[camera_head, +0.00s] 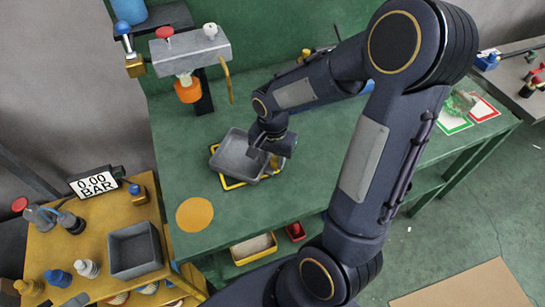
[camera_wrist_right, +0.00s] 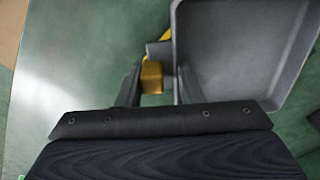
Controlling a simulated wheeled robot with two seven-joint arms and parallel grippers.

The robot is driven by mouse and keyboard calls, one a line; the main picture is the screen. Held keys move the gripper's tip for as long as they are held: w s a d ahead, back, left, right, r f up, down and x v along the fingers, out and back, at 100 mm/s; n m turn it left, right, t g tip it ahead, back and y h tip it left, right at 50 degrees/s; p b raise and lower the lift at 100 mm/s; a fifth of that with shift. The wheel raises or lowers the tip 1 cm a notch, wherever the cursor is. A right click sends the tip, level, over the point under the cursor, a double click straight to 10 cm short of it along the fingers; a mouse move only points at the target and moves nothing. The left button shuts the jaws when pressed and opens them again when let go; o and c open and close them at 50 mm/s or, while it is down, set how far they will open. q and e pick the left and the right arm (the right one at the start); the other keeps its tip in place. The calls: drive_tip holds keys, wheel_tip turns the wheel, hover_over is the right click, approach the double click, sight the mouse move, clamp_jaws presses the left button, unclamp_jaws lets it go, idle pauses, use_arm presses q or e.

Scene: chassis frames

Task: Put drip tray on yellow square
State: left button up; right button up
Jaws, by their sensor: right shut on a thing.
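The drip tray (camera_head: 235,153) is a shallow grey open tray on the green bench in the head view. It lies over the yellow square (camera_head: 229,183), whose yellow outline shows along the near and left edges. The tray looks slightly turned against the outline, and I cannot tell whether it touches the bench. My right gripper (camera_head: 264,152) is shut on the tray's right side. In the right wrist view the tray (camera_wrist_right: 240,50) fills the upper right, and a brass-coloured block (camera_wrist_right: 151,77) with a grey stub shows between the fingers (camera_wrist_right: 158,88). My left gripper is not in view.
A grey fixture (camera_head: 190,50) with an orange cup stands behind the tray. An orange disc (camera_head: 195,214) lies on the bench near its front left. A yellow side table (camera_head: 90,255) holds a grey bin (camera_head: 134,250), a gauge and fittings. The bench's right half looks mostly clear.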

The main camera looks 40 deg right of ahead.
drive_tip(key=shift+f, duration=0.2)
drive_tip(key=o, duration=1)
drive_tip(key=shift+r, duration=0.1)
drive_tip(key=shift+o, duration=0.2)
wheel_tip(320, 180, up, 12)
drive_tip(key=s+a+n+t+y, duration=0.2)
drive_tip(key=s+a+n, duration=0.2)
drive_tip(key=s+n, duration=0.1)
drive_tip(key=s+a+r+n+t+y, duration=0.1)
drive_tip(key=s+a+n+t, duration=0.2)
drive_tip(key=s+n, duration=0.2)
drive_tip(key=s, duration=0.3)
drive_tip(key=shift+a+r+t+y+p, duration=0.25)
drive_tip(key=shift+a+t+y+p, duration=0.05)
drive_tip(key=shift+a+y+p, duration=0.1)
